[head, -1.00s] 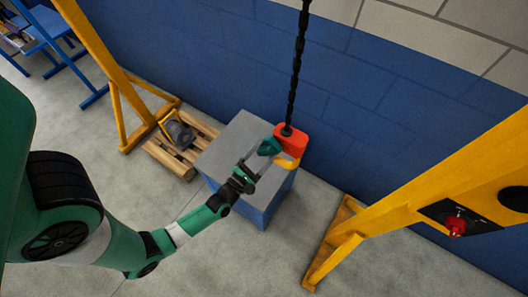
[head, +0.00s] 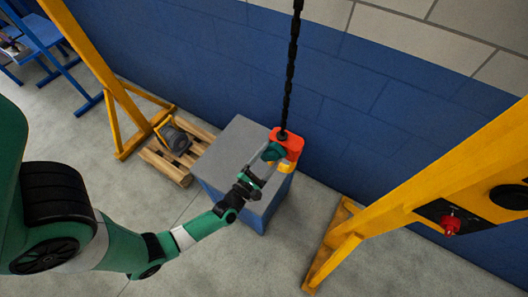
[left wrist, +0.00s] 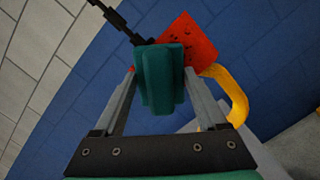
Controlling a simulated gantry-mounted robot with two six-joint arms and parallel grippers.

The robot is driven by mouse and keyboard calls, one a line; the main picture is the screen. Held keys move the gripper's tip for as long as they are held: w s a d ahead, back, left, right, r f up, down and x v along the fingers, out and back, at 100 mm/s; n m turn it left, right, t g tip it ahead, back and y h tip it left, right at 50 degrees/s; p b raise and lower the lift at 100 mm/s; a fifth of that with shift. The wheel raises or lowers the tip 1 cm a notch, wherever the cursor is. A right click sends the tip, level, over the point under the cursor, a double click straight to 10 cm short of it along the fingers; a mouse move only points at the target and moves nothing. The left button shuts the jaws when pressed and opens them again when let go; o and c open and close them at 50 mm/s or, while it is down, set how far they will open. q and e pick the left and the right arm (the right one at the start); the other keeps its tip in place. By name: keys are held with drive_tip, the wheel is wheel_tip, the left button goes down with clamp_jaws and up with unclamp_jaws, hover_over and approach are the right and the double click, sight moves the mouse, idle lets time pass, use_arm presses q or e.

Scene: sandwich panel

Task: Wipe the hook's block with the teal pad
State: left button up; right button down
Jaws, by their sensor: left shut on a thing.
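The hook's block (head: 291,139) is red-orange and hangs on a black chain (head: 291,80), with a yellow hook (head: 285,168) under it. In the left wrist view the block (left wrist: 190,38) shows dark specks on its face, and the yellow hook (left wrist: 236,95) curves down at the right. My left gripper (head: 262,164) is shut on the teal pad (head: 273,152). In the left wrist view the pad (left wrist: 160,80) sits between the fingers and covers part of the block. The pad overlaps the block's left side; I cannot tell if they touch. My right gripper is not in view.
A grey-topped blue cabinet (head: 222,150) stands beneath the hook. A wooden pallet (head: 165,163) with a grey motor (head: 175,138) lies to its left. Yellow gantry legs (head: 400,190) stand on both sides. A blue brick wall (head: 370,110) is behind.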

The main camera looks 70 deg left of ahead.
use_arm(q)
drive_tip(key=shift+w+d, duration=0.2)
drive_tip(key=shift+d, duration=0.1)
